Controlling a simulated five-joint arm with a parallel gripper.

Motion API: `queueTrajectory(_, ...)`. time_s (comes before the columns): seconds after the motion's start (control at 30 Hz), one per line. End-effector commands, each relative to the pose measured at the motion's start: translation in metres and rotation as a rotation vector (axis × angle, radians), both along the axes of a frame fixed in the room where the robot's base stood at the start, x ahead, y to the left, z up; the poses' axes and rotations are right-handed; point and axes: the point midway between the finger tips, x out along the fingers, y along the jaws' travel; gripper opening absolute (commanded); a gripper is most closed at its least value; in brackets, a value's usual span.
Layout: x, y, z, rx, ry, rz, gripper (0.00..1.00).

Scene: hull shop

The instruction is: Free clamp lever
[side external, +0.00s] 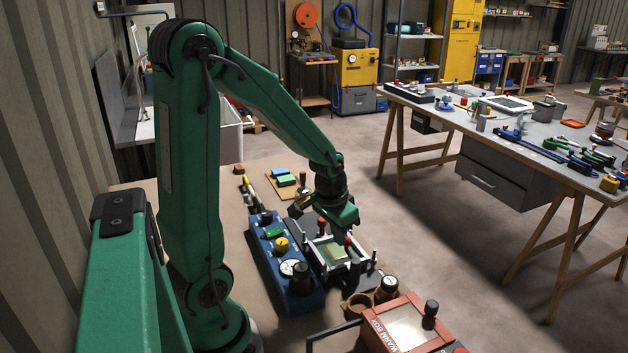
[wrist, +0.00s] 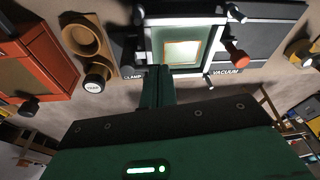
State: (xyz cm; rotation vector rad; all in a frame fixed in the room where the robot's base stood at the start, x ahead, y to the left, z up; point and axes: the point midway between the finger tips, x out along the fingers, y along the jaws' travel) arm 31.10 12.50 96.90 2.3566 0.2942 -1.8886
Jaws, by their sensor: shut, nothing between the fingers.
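The clamp fixture is a silver frame around a pale green panel; its frame shows in the side view (side external: 318,257) and in the wrist view (wrist: 150,45). The wrist view shows a "CLAMP" label (wrist: 131,76) by the frame's lower left corner and a "VACUUM" label at lower right. A lever with a red knob (wrist: 238,58) stands near the vacuum label. My gripper (wrist: 158,70) is shut and empty, its fingers beside the clamp label and the frame. Which knob belongs to the clamp lever is unclear.
A blue console (side external: 270,262) with knobs and a gauge stands left of the fixture. A red "WARM BOX" (side external: 385,312) and brown cup holders (side external: 357,305) stand in front. Small black posts rise around the frame. The aisle beside the bench is clear.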

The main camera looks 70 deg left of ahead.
Motion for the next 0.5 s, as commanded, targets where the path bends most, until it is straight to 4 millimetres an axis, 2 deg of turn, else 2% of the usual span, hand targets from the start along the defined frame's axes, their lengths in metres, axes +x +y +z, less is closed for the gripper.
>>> queueTrajectory(0.5,0.0105,0.0043,0.0,0.034,0.022,-0.175,0.0)
